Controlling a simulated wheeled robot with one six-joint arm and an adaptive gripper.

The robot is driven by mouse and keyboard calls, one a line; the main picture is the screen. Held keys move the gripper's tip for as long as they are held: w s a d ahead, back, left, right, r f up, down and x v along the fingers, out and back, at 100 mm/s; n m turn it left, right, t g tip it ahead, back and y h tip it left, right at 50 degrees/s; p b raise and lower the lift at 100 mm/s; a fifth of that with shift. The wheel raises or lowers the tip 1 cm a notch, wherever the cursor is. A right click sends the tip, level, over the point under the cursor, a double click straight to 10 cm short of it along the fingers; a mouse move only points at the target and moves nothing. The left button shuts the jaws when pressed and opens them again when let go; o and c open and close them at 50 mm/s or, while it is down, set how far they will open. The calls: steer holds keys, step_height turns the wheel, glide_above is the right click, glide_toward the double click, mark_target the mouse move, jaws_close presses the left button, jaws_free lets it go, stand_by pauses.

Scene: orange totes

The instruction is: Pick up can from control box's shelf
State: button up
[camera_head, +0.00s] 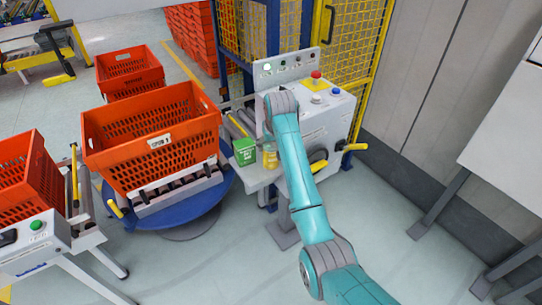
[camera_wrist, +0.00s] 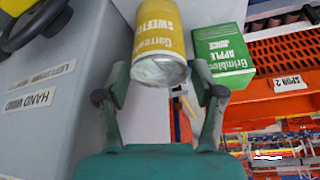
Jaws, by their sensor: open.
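The yellow can (camera_head: 270,158) stands on the small pale shelf (camera_head: 256,181) on the near side of the control box (camera_head: 325,122). In the wrist view, the can (camera_wrist: 160,35) shows its yellow label and a bare metal end facing me. My gripper (camera_wrist: 160,88) is open and empty, with its two fingers spread to either side of the can's near end. I cannot tell whether the fingers touch the can. In the head view, my arm hides the gripper.
A green apple juice carton (camera_wrist: 222,55) stands close beside the can, also seen in the head view (camera_head: 244,152). A black handwheel (camera_wrist: 35,22) juts from the control box. An orange tote (camera_head: 150,140) sits on a blue turntable left of the shelf.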

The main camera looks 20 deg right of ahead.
mark_target(270, 163)
steer(key=shift+x, duration=1.9)
steer(key=c, duration=1)
steer(key=shift+c, duration=0.4)
steer(key=shift+r, duration=0.1)
